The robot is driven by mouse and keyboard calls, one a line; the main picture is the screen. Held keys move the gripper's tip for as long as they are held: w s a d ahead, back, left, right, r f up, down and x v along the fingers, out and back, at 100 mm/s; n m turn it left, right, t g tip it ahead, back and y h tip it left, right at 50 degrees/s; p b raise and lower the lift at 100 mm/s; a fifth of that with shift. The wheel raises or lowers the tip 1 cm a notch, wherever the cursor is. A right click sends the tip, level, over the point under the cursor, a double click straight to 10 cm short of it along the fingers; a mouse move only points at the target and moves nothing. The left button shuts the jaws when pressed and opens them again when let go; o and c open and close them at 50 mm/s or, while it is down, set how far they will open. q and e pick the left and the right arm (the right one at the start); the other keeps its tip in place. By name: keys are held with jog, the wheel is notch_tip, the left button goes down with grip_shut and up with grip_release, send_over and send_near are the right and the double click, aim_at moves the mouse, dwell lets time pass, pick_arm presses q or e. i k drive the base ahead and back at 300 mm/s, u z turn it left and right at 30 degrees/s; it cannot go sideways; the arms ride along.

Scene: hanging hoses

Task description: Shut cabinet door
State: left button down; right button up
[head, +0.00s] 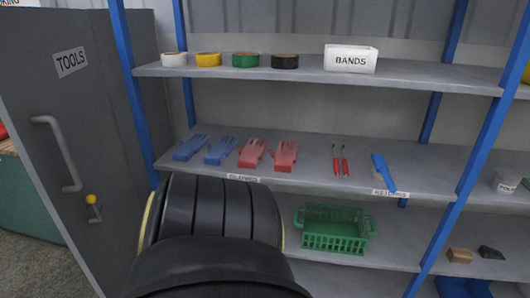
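A dark grey cabinet (118,130) stands at the left. Its door (55,115) carries a white TOOLS label (70,62). A grey bar handle (59,155) is on the door, with a small yellow-tipped latch (92,203) below it. I cannot tell from this view whether the door is fully shut or slightly ajar. Neither gripper shows. A large black ribbed part, which looks like mine, fills the lower middle and hides part of the lower shelves.
A blue-framed shelf unit (410,158) stands right of the cabinet. It holds tape rolls (245,60), a BANDS box (350,58), blue and red gloves (252,153), red-handled tools (340,160) and a green basket (334,229). A green-sided bench (25,205) is at the far left.

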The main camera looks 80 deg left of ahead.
aim_at(56, 111)
jog(key=u, duration=3.8)
jog(key=i, duration=1)
jog(key=u, duration=0.15)
jog(key=k, duration=0.4)
jog(key=z, duration=0.4)
